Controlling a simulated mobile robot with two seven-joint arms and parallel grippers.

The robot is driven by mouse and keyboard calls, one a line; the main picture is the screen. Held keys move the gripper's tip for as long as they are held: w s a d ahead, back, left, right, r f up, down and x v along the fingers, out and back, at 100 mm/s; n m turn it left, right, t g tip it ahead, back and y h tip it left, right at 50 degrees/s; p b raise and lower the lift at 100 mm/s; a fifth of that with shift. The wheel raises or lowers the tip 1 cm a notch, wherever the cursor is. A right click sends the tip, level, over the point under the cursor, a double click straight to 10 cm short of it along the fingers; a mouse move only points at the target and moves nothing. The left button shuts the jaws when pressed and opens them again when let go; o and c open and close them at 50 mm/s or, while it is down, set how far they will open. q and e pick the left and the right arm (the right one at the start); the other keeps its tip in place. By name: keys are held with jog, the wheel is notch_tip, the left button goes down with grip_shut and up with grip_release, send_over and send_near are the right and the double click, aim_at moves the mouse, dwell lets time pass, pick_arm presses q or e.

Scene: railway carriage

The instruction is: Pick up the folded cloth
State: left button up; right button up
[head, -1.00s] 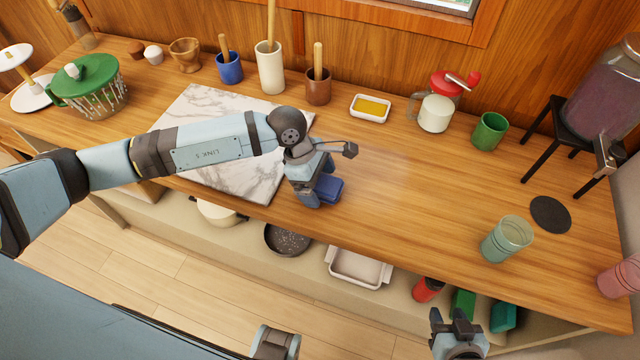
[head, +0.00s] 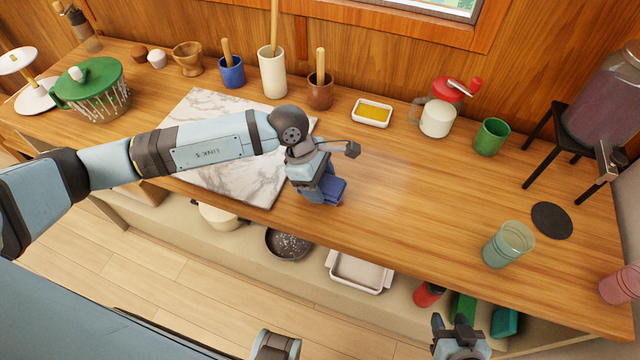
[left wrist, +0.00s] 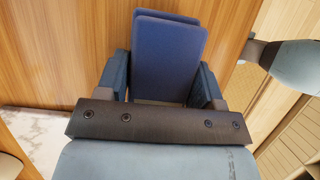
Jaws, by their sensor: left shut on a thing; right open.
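The folded cloth (head: 334,189) is a dark blue, flat rectangular bundle at the front edge of the wooden counter, right of the marble slab. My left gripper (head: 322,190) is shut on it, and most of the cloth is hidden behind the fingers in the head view. In the left wrist view the blue cloth (left wrist: 168,58) stands out between the two fingers of my left gripper (left wrist: 165,80), with its layers visible. I cannot tell whether the cloth touches the counter. My right gripper (head: 459,330) is open and empty at the bottom of the head view, below the counter edge.
The marble slab (head: 205,110) lies under my left arm. A yellow-filled dish (head: 373,112), a red-lidded grinder (head: 438,115), a green cup (head: 491,137) and a teal glass (head: 508,244) stand on the counter (head: 420,195). The counter's middle right is clear. Pans and trays sit on the shelf below.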

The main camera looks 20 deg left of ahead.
pick_arm(q)
notch_tip(320, 180, up, 19)
jog(key=b, duration=0.1)
jog(key=shift+f, duration=0.15)
jog(key=shift+o, duration=0.3)
jog(key=shift+f, duration=0.1)
